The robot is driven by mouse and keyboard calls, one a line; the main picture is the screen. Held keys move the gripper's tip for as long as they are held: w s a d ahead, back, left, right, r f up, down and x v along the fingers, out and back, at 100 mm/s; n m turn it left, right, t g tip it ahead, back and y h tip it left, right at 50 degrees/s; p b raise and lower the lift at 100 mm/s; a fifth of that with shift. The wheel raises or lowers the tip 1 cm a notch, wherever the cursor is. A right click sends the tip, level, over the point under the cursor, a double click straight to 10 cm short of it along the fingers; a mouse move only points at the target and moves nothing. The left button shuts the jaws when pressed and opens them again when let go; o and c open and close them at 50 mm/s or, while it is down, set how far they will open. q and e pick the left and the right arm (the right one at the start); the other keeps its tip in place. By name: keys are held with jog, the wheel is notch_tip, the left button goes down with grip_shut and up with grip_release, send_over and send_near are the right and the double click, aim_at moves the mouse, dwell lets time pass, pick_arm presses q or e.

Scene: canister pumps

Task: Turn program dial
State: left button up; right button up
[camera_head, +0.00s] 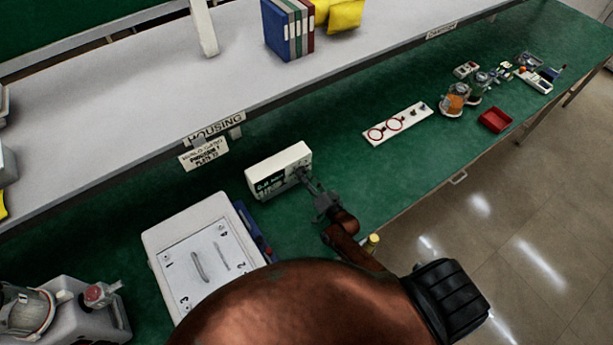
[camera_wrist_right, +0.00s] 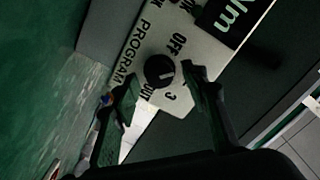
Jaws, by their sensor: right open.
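The program dial (camera_wrist_right: 160,70) is a round black knob with a light pointer mark. It sits on a white panel printed PROGRAM, OFF and numbers in the right wrist view. The panel belongs to a white box-shaped unit (camera_head: 279,158) on the green bench in the head view. My right gripper (camera_head: 304,177) is at the right end of this unit, coming from the lower right. In the wrist view the right gripper (camera_wrist_right: 162,80) is open, with one finger on each side of the dial. I cannot tell whether the fingers touch it. My left gripper is not in view.
A white plate with numbered corners (camera_head: 207,262) lies nearer on the bench. A white strip with red rings (camera_head: 397,124), orange-filled jars (camera_head: 454,98) and a red tray (camera_head: 495,119) stand to the right. A grey shelf (camera_head: 120,95) runs behind. Green bench between is clear.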

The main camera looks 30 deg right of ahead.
jog(key=s+d, duration=0.1)
jog(key=s, duration=0.6)
jog(key=shift+s, duration=0.2)
dwell(0.4)
